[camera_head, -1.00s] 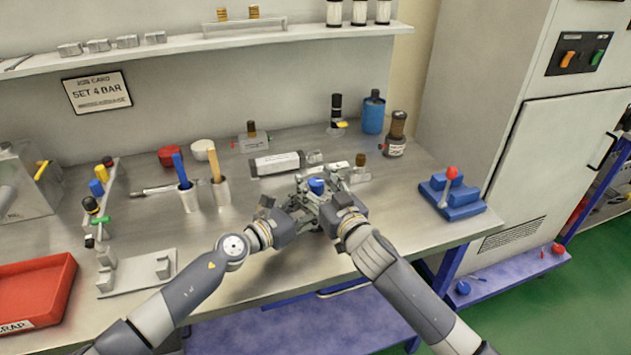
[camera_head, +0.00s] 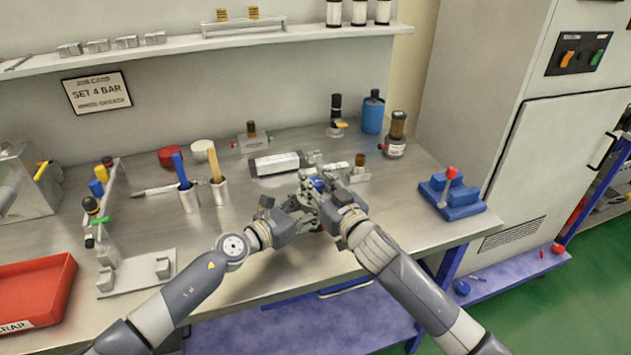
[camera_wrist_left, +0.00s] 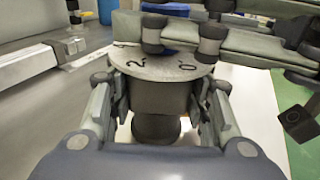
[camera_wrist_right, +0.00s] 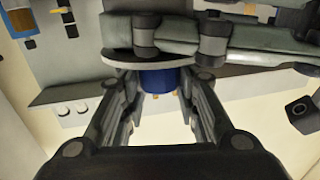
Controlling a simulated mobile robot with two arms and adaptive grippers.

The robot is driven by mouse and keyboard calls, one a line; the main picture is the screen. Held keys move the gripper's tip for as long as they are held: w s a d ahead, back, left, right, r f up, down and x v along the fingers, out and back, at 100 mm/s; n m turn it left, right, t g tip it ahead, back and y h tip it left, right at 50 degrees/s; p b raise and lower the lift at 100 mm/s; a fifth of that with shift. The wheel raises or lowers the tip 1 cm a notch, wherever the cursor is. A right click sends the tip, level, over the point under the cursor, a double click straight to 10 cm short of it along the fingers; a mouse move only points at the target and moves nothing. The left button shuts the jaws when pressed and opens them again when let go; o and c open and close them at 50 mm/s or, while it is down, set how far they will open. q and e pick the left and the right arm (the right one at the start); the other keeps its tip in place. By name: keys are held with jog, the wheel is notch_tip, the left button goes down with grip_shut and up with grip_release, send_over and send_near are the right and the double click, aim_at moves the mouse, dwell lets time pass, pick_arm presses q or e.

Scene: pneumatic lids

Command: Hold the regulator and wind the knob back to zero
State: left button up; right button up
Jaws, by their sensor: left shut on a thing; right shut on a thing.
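The regulator has a dark round body (camera_wrist_left: 160,98) with a pale dial disc (camera_wrist_left: 165,66) on top. The figures 2 and 0 show on the dial. Its blue knob (camera_head: 318,184) shows between the grippers over the bench, and also in the right wrist view (camera_wrist_right: 165,79). My left gripper (camera_wrist_left: 162,100) is shut on the regulator body below the dial. My right gripper (camera_wrist_right: 160,85) is shut on the blue knob, and its fingers cross above the dial in the left wrist view. The fingers hide most of the regulator in the head view.
Two cups with handles (camera_head: 189,198) stand to the left. A red scrap tray (camera_head: 40,285) is at the front left, a blue fixture (camera_head: 452,199) to the right. The bench front near the arms is clear.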

jog(key=shift+n+y, duration=0.3)
jog(key=shift+y, duration=0.1)
jog(key=n+g+y, duration=0.4)
jog(key=y, duration=0.1)
jog(key=shift+a+r+g, duration=0.1)
jog(key=shift+g, duration=0.3)
jog(key=shift+w+n+g+y, duration=0.15)
jog(key=shift+n+g+y, duration=0.65)
jog(key=shift+n+g, duration=0.6)
jog(key=shift+w+n+g+y, duration=0.1)
jog(key=shift+n+g+y, duration=0.8)
jog(key=shift+g, duration=0.9)
jog(key=shift+n, duration=0.3)
jog(key=shift+n+g, duration=0.3)
jog(key=shift+g, duration=0.3)
jog(key=shift+d, duration=0.35)
jog(key=shift+f+g, duration=0.25)
jog(key=shift+g, duration=0.05)
jog(key=o, duration=1.1)
jog(key=shift+s+a, duration=0.1)
jog(key=shift+s, duration=0.05)
